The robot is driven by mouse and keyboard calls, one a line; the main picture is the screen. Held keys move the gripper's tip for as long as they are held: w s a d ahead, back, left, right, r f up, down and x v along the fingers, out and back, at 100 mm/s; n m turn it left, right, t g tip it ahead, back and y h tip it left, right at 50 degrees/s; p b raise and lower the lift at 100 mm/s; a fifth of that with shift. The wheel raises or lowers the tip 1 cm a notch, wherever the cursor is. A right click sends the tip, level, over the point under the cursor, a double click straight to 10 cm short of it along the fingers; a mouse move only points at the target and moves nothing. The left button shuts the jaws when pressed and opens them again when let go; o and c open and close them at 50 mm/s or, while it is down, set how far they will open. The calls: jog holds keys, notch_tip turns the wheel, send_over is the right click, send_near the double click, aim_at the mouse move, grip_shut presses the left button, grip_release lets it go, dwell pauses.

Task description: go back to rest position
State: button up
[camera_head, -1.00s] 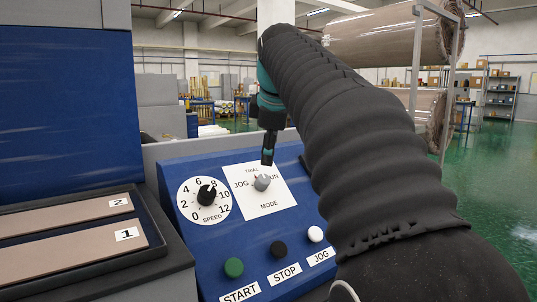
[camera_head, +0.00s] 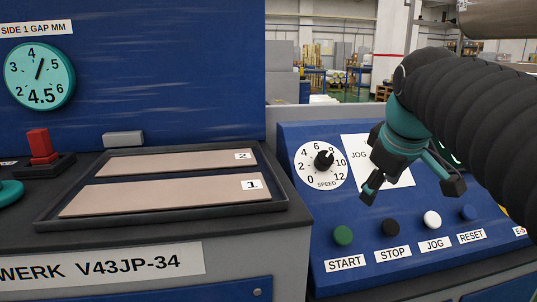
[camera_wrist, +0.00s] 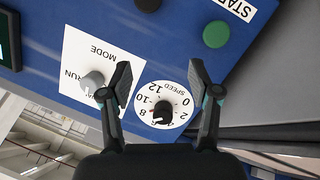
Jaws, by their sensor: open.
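My gripper (camera_head: 411,188) is open and empty in front of the blue control panel (camera_head: 300,240), over the white MODE plate (camera_head: 361,148). In the wrist view the two fingers of my gripper (camera_wrist: 160,75) stand wide apart with nothing between them. The grey mode knob (camera_wrist: 92,82) shows there beside the left finger; in the head view my gripper hides it. The black speed knob (camera_wrist: 163,113) on its round white dial lies below and between the fingers; it also shows in the head view (camera_head: 324,160). My black-sleeved arm reaches in from the right.
START (camera_head: 342,235), STOP (camera_head: 390,227), JOG (camera_head: 432,219) and RESET (camera_head: 468,212) buttons line the panel's front. To the left lie a dark tray (camera_head: 170,218) with strips 1 and 2, a red switch (camera_head: 40,144) and a teal gauge (camera_head: 40,75) reading 4.5.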

jog(key=s+a+f+m, duration=0.2)
jog(key=s+f+m, duration=0.1)
jog(key=s+f, duration=0.4)
jog(key=s+a+f+m, duration=0.3)
jog(key=s+f, duration=0.5)
jog(key=f, duration=0.5)
jog(key=shift+s+f+m+g+y, duration=0.2)
jog(key=shift+f+m+g+y, duration=0.1)
jog(key=shift+f+m+y, duration=0.15)
